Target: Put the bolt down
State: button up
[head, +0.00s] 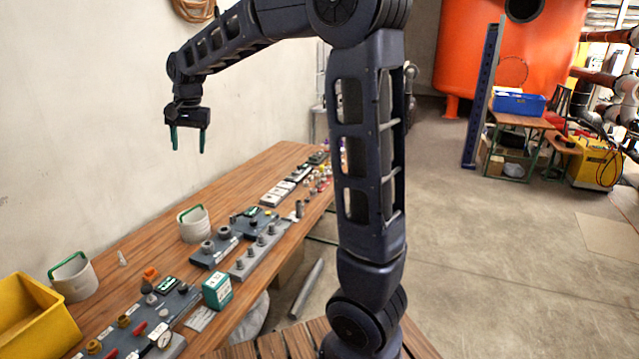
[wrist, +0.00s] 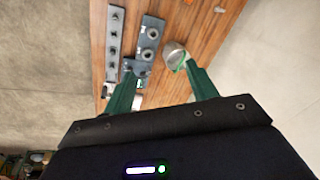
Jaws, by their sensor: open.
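My gripper (head: 188,149) is open and empty, raised well above the wooden table near the wall. In the wrist view its two green fingers (wrist: 160,72) are spread apart with nothing between them. Several grey bolt-like pieces stand upright in a row on a light grey rail (head: 236,272) on the table. The same row (wrist: 113,45) shows at the upper left of the wrist view. Which of these is the task's bolt I cannot tell. A darker block (head: 208,262) with round fittings lies beside the rail.
On the wooden table (head: 130,258) stand two white buckets with green handles, one (head: 194,224) near the fittings and one (head: 74,277) nearer. A yellow bin (head: 35,318), a green-and-white box (head: 217,291) and a valve panel (head: 135,325) fill the near end. Air around my gripper is clear.

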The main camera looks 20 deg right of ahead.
jog(key=s+d+r, duration=0.2)
jog(key=s+d, duration=0.3)
jog(key=d, duration=0.6)
jog(key=s+d+f+n+t+h, duration=0.1)
jog(key=s+d+f, duration=0.3)
jog(key=s+d, duration=0.5)
jog(key=s+d+f+n+t, duration=0.1)
jog(key=s+d+f+n, duration=0.1)
jog(key=s+d, duration=0.7)
jog(key=s+f, duration=0.1)
jog(key=s, duration=0.3)
jog(key=shift+f+t+h, duration=0.3)
jog(key=shift+f+h, duration=0.05)
jog(key=shift+h, duration=0.05)
